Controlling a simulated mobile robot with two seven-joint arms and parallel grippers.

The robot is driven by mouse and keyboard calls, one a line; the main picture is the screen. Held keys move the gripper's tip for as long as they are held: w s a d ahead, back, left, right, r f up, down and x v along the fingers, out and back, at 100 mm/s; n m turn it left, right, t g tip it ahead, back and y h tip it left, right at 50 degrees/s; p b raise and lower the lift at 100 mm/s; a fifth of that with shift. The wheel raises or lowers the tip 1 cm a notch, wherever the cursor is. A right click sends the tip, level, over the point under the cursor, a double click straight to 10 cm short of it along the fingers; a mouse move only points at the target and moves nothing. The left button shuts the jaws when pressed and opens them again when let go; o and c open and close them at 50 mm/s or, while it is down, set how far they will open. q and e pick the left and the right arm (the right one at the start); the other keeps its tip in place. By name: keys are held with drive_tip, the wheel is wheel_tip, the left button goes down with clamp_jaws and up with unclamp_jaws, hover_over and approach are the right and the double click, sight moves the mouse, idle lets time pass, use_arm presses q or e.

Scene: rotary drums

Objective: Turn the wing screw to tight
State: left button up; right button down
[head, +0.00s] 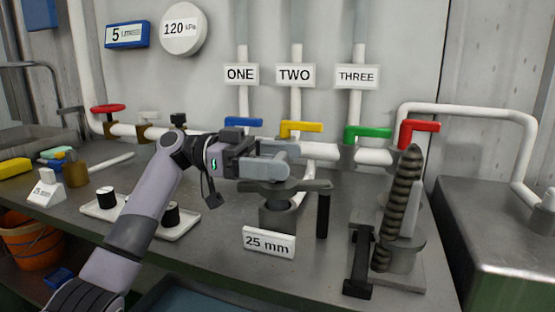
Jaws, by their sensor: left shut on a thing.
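My left gripper (287,158) comes in from the left and is shut, its grey fingers just above a dark grey round fixture (277,212) in the middle of the bench. A white "25 mm" sign (269,242) stands in front. My right gripper is not in view.
White pipes with blue (243,122), yellow (301,129), green (368,133) and red (418,131) lever handles run behind the gripper. A ribbed upright device (400,210) stands to the right. A white tray (185,228) with black-and-white cylinders lies left, near my forearm.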

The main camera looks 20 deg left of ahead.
use_arm(q)
drive_tip(key=o, duration=0.8)
drive_tip(key=a, duration=0.7)
drive_tip(key=shift+s+a, duration=0.1)
drive_tip(key=shift+s, duration=0.1)
